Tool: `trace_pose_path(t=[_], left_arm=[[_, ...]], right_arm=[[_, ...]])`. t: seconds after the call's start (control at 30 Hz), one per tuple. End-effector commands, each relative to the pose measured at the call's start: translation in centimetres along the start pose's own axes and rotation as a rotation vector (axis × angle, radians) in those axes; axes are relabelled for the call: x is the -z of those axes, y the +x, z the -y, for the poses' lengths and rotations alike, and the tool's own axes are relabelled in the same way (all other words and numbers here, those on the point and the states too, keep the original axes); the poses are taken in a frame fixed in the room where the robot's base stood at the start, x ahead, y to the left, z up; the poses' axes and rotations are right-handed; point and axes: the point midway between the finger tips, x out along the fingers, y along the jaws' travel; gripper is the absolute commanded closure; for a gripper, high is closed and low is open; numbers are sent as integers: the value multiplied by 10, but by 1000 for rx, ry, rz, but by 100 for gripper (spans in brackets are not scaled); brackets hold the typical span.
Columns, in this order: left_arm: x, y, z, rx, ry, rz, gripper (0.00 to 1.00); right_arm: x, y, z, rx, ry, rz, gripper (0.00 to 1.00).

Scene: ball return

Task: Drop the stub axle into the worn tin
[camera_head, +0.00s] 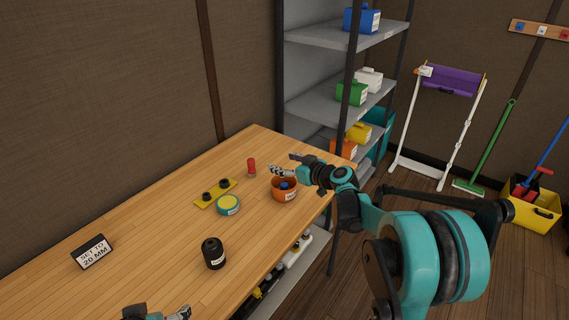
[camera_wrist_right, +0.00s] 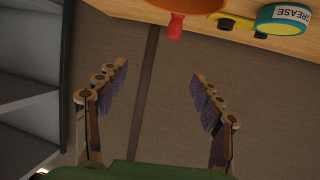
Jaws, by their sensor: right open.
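An orange-brown tin (camera_head: 285,196) with a white label stands near the table's right edge; I take it to be the worn tin. A blue piece (camera_head: 284,185) shows inside its mouth; I cannot tell whether this is the stub axle. An orange rim (camera_wrist_right: 150,8) shows at the top of the right wrist view. My right gripper (camera_head: 281,164) is open just above and behind the tin. Its fingers (camera_wrist_right: 160,76) are spread with nothing between them. My left gripper (camera_head: 158,313) is partly cut off at the bottom edge of the head view.
A red cylinder (camera_head: 251,168) stands behind the tin. A yellow plate (camera_head: 215,194) holds black pieces, beside a grease tin (camera_head: 228,208). Shelves (camera_head: 330,80) rise behind the table.

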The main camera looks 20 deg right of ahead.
Motion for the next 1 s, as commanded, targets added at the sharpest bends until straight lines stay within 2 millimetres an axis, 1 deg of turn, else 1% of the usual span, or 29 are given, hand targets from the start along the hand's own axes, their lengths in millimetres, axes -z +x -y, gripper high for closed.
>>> trace_pose_path(t=[0.13,0.23,0.5,0.6,0.7,0.8,0.93,1.0], left_arm=[[0,0,0,0,0,0,6],[0,0,0,0,0,0,6],[0,0,0,0,0,0,6],[0,0,0,0,0,0,6],[0,0,0,0,0,0,6],[0,0,0,0,0,0,6],[0,0,0,0,0,0,6],[0,0,0,0,0,0,6]], right_arm=[[0,-5,0,0,0,0,33],[0,-18,-1,-3,1,0,33],[0,-76,-1,-4,1,0,33],[0,-95,-1,-3,2,-1,33],[0,-109,-1,-2,1,0,33],[0,-117,0,-1,0,0,33],[0,-120,0,0,1,1,33],[-1,-121,7,5,6,14,33]])
